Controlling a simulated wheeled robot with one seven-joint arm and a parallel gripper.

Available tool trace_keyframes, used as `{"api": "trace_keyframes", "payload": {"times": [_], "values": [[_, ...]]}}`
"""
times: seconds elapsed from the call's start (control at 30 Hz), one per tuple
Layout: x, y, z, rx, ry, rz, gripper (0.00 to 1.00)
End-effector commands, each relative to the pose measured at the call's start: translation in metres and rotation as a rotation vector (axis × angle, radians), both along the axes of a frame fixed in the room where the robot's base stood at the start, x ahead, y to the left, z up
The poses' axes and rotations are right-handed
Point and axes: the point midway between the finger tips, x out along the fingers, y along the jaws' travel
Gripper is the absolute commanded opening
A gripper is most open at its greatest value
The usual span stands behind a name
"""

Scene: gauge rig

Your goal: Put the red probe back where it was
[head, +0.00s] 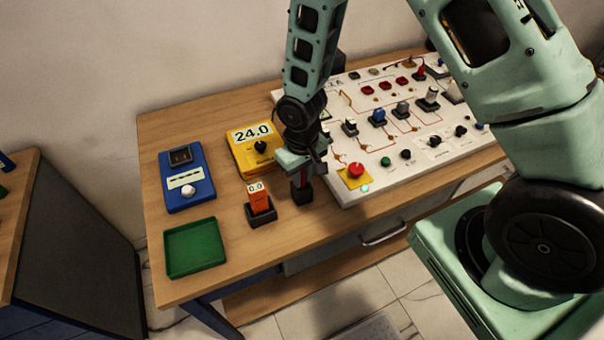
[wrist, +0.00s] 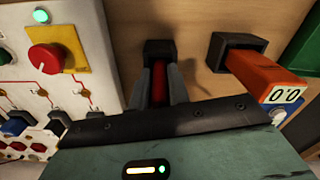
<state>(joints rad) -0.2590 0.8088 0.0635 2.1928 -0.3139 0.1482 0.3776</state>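The red probe (wrist: 158,79) is between the two fingers of my gripper (wrist: 158,88), which look closed against its sides. Beyond it in the wrist view is a small square black holder (wrist: 159,47). The probe's lower end lines up with this holder and seems to be at or in its opening; how deep it sits is hidden. In the head view my gripper (head: 300,176) is right above the black holder (head: 302,194), with only a sliver of red showing.
An orange meter reading 0.0 (head: 259,195) stands in its own black holder close by. A yellow 24.0 meter (head: 250,150), blue device (head: 186,178) and green tray (head: 195,247) are to the left. The white panel (head: 392,172) with its red button (head: 355,170) is to the right.

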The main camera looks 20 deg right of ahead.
Motion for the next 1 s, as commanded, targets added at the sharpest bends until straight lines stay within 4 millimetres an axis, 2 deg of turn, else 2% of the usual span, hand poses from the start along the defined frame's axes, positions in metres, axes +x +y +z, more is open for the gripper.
{"api": "trace_keyframes", "payload": {"times": [0.03, 0.07, 0.1, 0.37, 0.53, 0.67, 1.0], "values": [[0.000, 0.000, 0.000, 0.000, 0.000, 0.000, 0.29], [0.000, 0.000, 0.000, 0.000, 0.000, 0.000, 0.37], [0.000, 0.000, 0.000, 0.000, 0.000, 0.000, 0.39], [0.000, 0.000, 0.001, 0.000, 0.000, 0.000, 0.39], [0.001, 0.000, 0.010, 0.001, -0.003, -0.002, 0.39], [0.001, 0.000, 0.028, 0.002, -0.006, -0.002, 0.39], [0.001, 0.000, 0.090, 0.001, -0.005, -0.002, 0.39]]}}
